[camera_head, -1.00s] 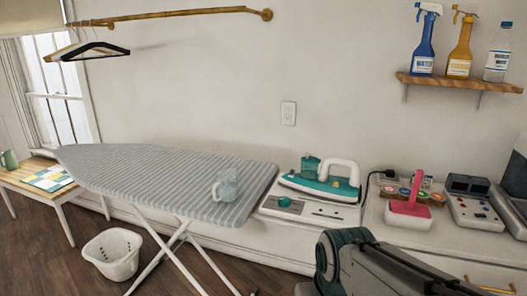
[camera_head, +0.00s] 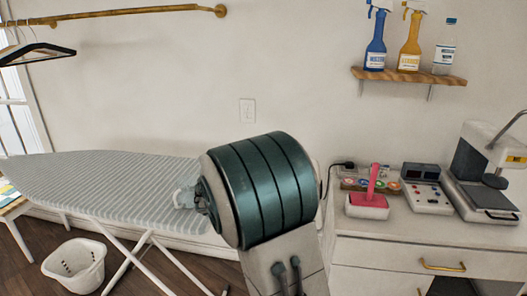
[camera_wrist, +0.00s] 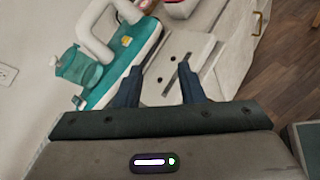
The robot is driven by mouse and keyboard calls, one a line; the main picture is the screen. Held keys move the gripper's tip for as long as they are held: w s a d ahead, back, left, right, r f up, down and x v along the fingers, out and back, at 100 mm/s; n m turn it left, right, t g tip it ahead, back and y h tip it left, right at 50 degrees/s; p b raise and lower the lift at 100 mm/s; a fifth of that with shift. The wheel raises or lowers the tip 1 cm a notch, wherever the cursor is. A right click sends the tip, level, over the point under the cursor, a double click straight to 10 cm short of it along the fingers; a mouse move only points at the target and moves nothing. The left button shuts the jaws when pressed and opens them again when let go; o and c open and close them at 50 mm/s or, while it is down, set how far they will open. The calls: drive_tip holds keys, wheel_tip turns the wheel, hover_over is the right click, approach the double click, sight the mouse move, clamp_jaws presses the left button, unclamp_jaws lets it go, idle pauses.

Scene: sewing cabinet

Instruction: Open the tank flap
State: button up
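The iron (camera_wrist: 135,52) shows in the wrist view, with a teal body and a white handle (camera_wrist: 90,28). It sits at the left of its white stand (camera_wrist: 190,48). A teal see-through tank (camera_wrist: 78,66) is at the left of the iron. I cannot make out whether its flap is open or shut. My gripper (camera_wrist: 160,66) is open and empty, its two dark fingers apart over the stand and the iron's edge, to the right of the tank. In the head view my arm hides the iron and the gripper.
A striped ironing board (camera_head: 110,185) with a partly hidden clear jug (camera_head: 184,197) stands left. A bottle shelf (camera_head: 412,76) hangs above.

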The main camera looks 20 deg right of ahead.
drive_tip(key=w+a+r+n+t+h+p, duration=0.1)
drive_tip(key=w+a+n+t, duration=0.1)
drive_tip(key=w+n+t, duration=0.3)
drive_tip(key=w+a+r+n+t+h, duration=0.1)
drive_tip(key=w+a+r+n+h, duration=0.15)
drive_tip(key=w, duration=0.45)
drive_tip(key=shift+n+y, duration=0.45)
drive_tip(key=p+x, duration=0.1)
drive_tip(key=x, duration=1.3)
drive_tip(key=shift+f+p, duration=0.25)
drive_tip(key=shift+p, duration=0.1)
clamp_jaws()
